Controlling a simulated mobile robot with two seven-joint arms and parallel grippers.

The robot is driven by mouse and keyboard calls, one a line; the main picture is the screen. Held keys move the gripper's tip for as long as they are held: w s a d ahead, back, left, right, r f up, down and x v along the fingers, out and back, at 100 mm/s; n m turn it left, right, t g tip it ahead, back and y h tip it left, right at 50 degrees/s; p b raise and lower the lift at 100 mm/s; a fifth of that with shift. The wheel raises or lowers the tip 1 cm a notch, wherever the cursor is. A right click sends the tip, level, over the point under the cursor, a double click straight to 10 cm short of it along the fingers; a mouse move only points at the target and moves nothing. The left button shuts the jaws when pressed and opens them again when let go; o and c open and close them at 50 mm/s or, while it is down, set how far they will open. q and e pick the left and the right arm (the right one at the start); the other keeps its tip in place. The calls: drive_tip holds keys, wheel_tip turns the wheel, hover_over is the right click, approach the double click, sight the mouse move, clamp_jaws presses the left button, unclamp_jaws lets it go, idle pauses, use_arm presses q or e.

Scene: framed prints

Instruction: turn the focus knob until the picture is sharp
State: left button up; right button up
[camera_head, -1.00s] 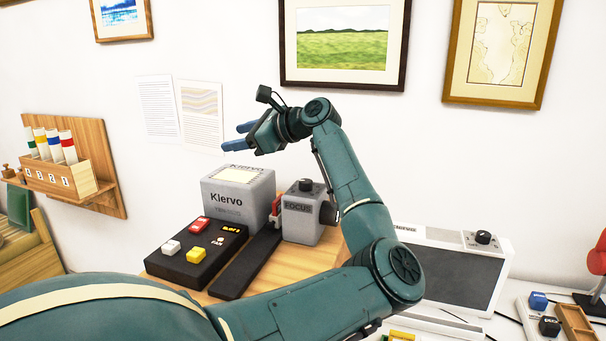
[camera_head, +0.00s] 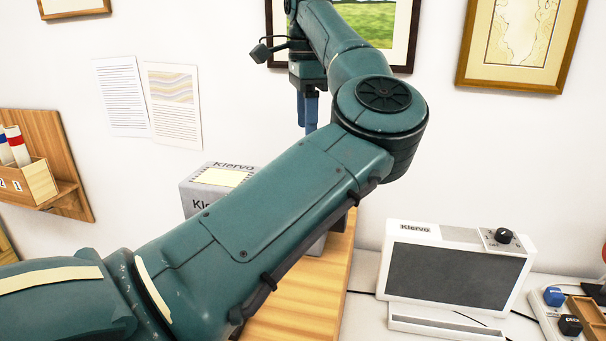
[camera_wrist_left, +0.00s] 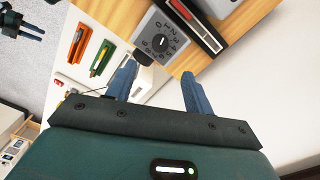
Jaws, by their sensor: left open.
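The grey focus box (camera_wrist_left: 176,27) shows in the left wrist view with a numbered dial and a black focus knob (camera_wrist_left: 159,43). In the head view my arm hides this box and knob. My left gripper (camera_head: 306,128) points down in front of the wall, behind my forearm. In the left wrist view my left gripper (camera_wrist_left: 159,70) is open and empty, its two blue fingers apart, with the focus box beyond the tips. A grey Klervo box (camera_head: 190,196) with a pale top panel is partly hidden by my arm. My right gripper (camera_wrist_left: 30,30) shows small and dark at the upper left corner.
A white Klervo unit (camera_head: 402,228) with a dark grey screen and a black knob (camera_head: 503,235) stands on the right. Framed prints hang on the wall. A wooden tube rack (camera_head: 35,180) is at the left. Coloured tools lie on a white surface in the left wrist view.

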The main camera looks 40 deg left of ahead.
use_arm(q)
wheel_tip(320, 180, down, 11)
drive_tip(key=shift+f, duration=0.55)
drive_tip(key=shift+c, duration=0.5)
drive_tip(key=c, duration=0.9)
drive_tip(key=shift+o, duration=0.2)
